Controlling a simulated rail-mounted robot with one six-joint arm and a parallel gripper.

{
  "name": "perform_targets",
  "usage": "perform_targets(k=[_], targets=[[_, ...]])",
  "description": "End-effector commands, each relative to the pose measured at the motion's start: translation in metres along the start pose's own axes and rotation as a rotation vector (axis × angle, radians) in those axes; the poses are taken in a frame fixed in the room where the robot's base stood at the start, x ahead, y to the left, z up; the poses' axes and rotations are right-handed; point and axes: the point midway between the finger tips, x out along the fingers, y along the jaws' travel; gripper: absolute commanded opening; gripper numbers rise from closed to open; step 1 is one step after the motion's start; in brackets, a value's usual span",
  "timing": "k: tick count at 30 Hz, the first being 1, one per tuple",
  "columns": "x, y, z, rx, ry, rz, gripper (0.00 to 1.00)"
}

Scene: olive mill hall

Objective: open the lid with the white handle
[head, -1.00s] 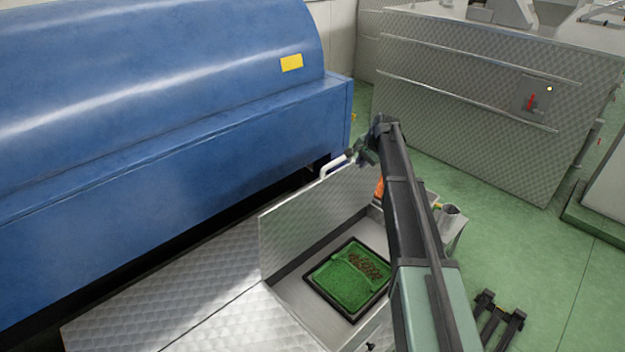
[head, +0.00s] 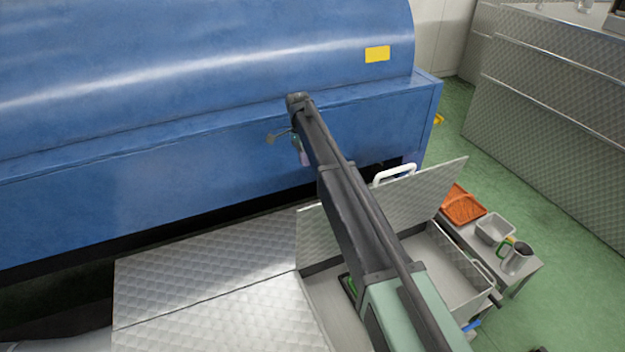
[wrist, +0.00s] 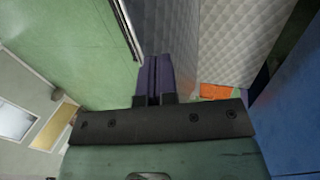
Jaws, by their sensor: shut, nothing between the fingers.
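The lid (head: 428,197) is a grey quilted metal panel. It stands raised along the back of an open metal basin (head: 445,262). Its white handle (head: 394,174) is on the top edge, to the right of my arm. My gripper (head: 304,157) is left of the handle and apart from it, in front of the blue machine. Its purple fingers are shut together and empty in the wrist view (wrist: 153,78). My arm crosses in front of the lid and hides its middle and most of a green tray inside the basin.
The large blue machine (head: 120,180) fills the left, close behind my gripper. Flat quilted panels (head: 200,270) lie left of the basin. A side table at right holds an orange tray (head: 464,207), a grey container (head: 494,229) and a metal jug (head: 517,258). Green floor (head: 580,260) is clear further right.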

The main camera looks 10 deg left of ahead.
Motion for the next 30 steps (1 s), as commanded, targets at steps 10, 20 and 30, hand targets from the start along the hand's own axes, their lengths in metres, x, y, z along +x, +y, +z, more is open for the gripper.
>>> perform_targets(k=[10,20,30], targets=[[0.073,-0.003,0.0,-0.002,-0.001,-0.002,0.0],[0.11,0.029,0.001,-0.003,-0.001,-0.002,0.0],[0.113,0.035,0.0,-0.003,-0.001,-0.002,0.0]])
